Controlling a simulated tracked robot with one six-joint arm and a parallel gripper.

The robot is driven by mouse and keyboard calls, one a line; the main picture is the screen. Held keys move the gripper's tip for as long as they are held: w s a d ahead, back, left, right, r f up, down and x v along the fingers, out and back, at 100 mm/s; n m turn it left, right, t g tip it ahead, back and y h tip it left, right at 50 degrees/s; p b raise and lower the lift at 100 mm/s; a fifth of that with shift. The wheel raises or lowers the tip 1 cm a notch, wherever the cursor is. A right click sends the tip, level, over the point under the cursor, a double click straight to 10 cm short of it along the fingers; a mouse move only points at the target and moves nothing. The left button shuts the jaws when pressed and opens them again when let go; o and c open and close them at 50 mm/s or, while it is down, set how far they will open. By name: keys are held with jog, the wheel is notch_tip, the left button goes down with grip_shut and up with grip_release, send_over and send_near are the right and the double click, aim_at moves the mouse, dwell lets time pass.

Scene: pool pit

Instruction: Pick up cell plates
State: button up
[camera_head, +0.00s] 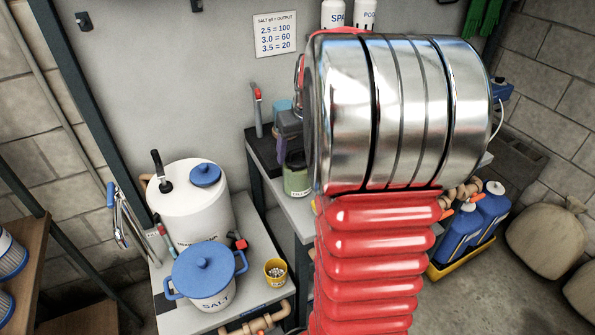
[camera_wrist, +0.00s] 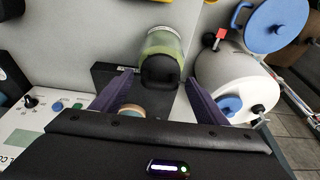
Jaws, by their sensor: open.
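A green container (camera_head: 297,182) with a pale label, too small to read fully, stands on the bench at the left of my arm in the head view. I cannot tell whether it holds the cell plates; no loose plates are visible. A green, see-through container with a dark end (camera_wrist: 162,58), which looks like the same one, lies beyond my fingertips in the wrist view. My gripper (camera_wrist: 160,88) is open, its two purple fingers apart, with nothing held between them. In the head view my arm hides most of the gripper; a purple part shows just above the green container.
A round teal-and-tan thing (camera_wrist: 132,110) shows near the left finger. A white tank (camera_head: 190,205), a blue-lidded salt pot (camera_head: 203,275) and a yellow cup (camera_head: 276,271) crowd the lower left stand. Blue jugs (camera_head: 460,235) stand in a yellow tray at right.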

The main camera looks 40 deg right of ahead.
aim_at(299, 160)
jog(key=shift+c, duration=0.5)
jog(key=c, duration=1)
jog(key=shift+o, duration=0.2)
jog(key=shift+r, duration=0.1)
notch_tip(299, 160, up, 18)
jog(key=o, duration=0.4)
jog(key=shift+c, duration=0.2)
jog(key=c, duration=0.5)
jog(key=shift+s, duration=0.1)
